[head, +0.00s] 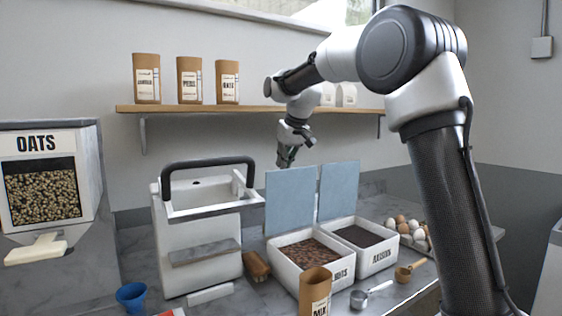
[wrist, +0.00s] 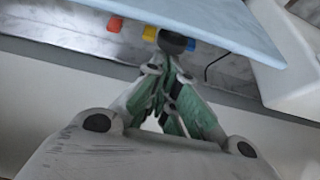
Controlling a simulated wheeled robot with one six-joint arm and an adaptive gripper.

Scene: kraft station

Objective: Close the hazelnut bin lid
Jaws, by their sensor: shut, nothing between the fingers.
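The raisin bin (head: 372,258) stands to the right with its own lid (head: 338,190) upright. A white machine with a black handle (head: 208,163) stands left. A wooden shelf (head: 220,109) with bags hangs behind.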

